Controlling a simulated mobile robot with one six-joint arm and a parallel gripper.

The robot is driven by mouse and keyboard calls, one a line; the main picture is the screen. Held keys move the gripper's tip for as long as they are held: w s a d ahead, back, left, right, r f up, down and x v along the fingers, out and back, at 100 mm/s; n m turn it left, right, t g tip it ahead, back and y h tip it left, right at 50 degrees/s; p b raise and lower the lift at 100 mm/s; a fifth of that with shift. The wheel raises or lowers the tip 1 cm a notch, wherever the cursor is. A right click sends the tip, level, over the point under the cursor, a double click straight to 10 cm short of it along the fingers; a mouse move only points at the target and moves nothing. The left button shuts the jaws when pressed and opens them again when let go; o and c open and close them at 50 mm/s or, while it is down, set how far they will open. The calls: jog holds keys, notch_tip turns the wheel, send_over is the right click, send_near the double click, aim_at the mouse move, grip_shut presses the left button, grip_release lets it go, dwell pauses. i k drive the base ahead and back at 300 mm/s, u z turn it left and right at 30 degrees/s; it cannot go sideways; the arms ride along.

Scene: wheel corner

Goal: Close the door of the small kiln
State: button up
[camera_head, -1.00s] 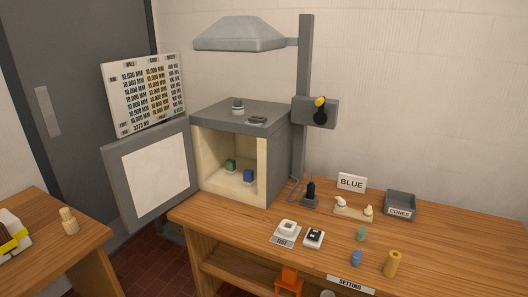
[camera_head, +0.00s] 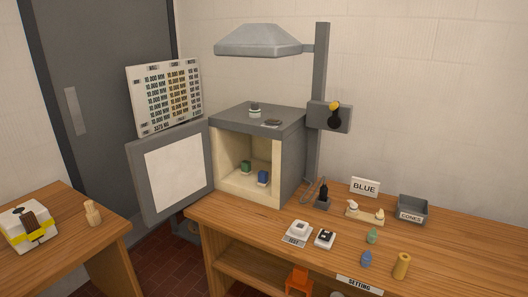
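The small kiln (camera_head: 293,165) stands on the far left end of the wooden bench. It is a grey box with a cream lining and an open front. Its door (camera_head: 172,172), a grey panel with a white inner face, stands wide open to the left, out beyond the bench edge. A green piece (camera_head: 246,166) and a blue piece (camera_head: 263,178) sit inside on the kiln floor. Two small items lie on the kiln top. My gripper is not in view.
A grey hood (camera_head: 262,42) on a post hangs above the kiln. A printed chart (camera_head: 165,95) is behind the door. The bench (camera_head: 440,255) holds a BLUE sign (camera_head: 365,187), a cones tray (camera_head: 412,209) and several small pieces. A second table (camera_head: 65,220) is at left, with floor (camera_head: 165,262) between.

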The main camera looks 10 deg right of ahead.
aim_at(170, 169)
jog(key=u, duration=0.05)
jog(key=i, duration=0.9)
jog(key=z, duration=0.15)
jog(key=k, duration=0.9)
jog(key=u, duration=0.15)
jog(key=i, duration=0.7)
